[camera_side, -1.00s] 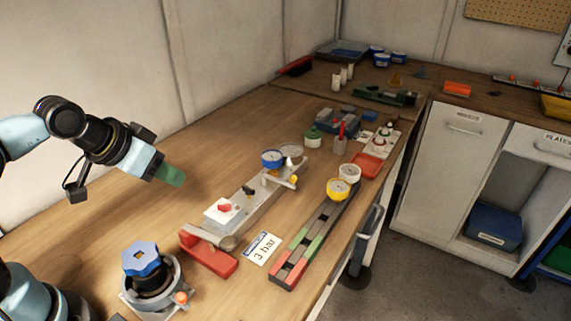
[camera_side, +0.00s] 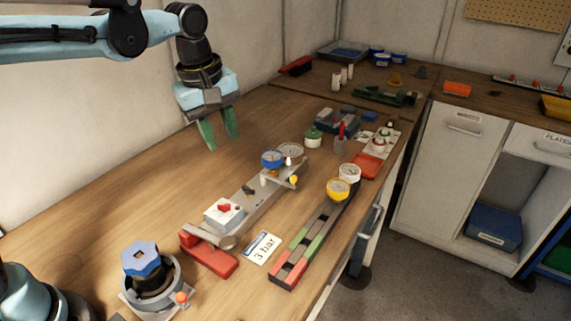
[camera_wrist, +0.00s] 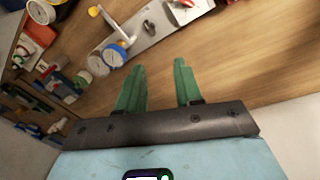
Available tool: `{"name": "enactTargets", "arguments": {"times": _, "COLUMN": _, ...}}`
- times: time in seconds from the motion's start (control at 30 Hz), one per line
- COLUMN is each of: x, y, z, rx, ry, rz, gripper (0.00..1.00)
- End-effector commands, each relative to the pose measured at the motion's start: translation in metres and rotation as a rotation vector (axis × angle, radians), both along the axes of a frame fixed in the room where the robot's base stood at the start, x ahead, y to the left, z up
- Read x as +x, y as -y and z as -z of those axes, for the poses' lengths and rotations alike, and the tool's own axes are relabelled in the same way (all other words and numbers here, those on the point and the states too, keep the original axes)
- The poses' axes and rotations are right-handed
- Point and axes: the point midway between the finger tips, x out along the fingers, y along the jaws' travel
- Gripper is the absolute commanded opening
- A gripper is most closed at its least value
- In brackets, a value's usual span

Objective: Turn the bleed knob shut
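A grey metal plate (camera_side: 262,203) carries a red knob (camera_side: 224,208) on a white block, a small dark knob (camera_side: 248,190), a blue-rimmed gauge (camera_side: 272,158), a grey gauge (camera_side: 290,150) and a small yellow knob (camera_side: 293,180). No label shows which is the bleed knob. My gripper (camera_side: 221,143) hangs above the table, left of and behind the plate, with green fingers apart and nothing between them. In the wrist view, my gripper (camera_wrist: 160,65) is open, with the dark knob (camera_wrist: 149,28) and yellow knob (camera_wrist: 93,10) beyond the fingertips.
A large blue handwheel (camera_side: 141,258) stands at the front left, with an orange knob (camera_side: 182,297) beside it. A "3 bar" card (camera_side: 261,248) lies before the plate. The table left of the plate is clear.

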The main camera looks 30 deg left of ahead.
Motion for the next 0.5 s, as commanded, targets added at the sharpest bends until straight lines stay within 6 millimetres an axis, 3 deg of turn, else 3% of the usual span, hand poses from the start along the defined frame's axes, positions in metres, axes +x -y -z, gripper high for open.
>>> {"name": "enactTargets", "arguments": {"times": 0.2, "x": 0.027, "y": 0.019, "z": 0.007, "rx": -0.016, "ry": -0.123, "rz": -0.3, "gripper": 0.35}}
{"name": "enactTargets", "arguments": {"times": 0.5, "x": 0.035, "y": 0.025, "z": 0.017, "rx": -0.013, "ry": -0.165, "rz": -0.422, "gripper": 0.35}}
